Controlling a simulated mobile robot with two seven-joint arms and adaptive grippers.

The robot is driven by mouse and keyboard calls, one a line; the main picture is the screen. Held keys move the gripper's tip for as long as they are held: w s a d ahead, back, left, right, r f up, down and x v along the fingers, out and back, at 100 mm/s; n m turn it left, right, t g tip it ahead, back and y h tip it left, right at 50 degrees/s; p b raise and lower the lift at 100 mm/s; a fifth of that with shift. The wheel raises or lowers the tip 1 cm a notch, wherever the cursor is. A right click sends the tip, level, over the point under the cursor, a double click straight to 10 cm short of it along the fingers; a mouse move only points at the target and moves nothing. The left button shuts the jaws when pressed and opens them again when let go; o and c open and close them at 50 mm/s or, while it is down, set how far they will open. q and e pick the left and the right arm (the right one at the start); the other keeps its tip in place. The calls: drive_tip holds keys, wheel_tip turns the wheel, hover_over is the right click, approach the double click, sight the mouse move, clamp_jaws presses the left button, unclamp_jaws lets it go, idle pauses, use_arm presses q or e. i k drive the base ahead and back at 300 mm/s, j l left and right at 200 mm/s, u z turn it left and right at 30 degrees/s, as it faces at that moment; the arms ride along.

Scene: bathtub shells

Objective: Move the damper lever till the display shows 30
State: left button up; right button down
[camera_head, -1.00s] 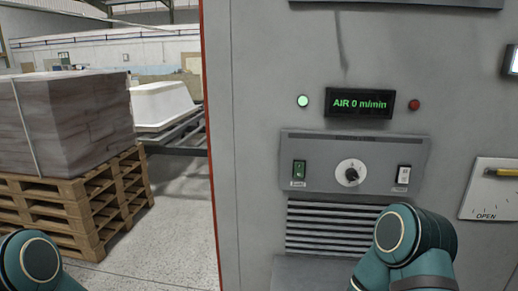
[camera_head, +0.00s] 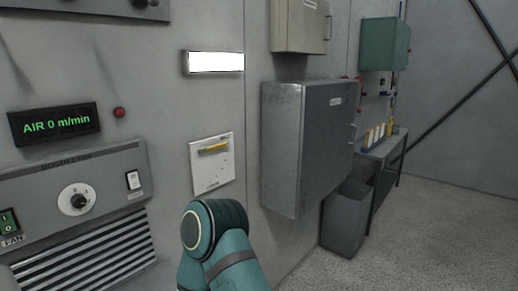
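The display (camera_head: 54,123) is a black box on the grey cabinet at the left and reads "AIR 0 m/min" in green. My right arm rises from the bottom, below the plate. Neither gripper is in view, so their state is hidden.
A panel with a green fan switch (camera_head: 8,222), a round dial (camera_head: 77,200) and a white switch (camera_head: 134,180) is at left. Open floor (camera_head: 440,220) lies at far right.

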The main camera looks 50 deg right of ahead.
sight(220, 146)
drive_tip(key=z, duration=1.3)
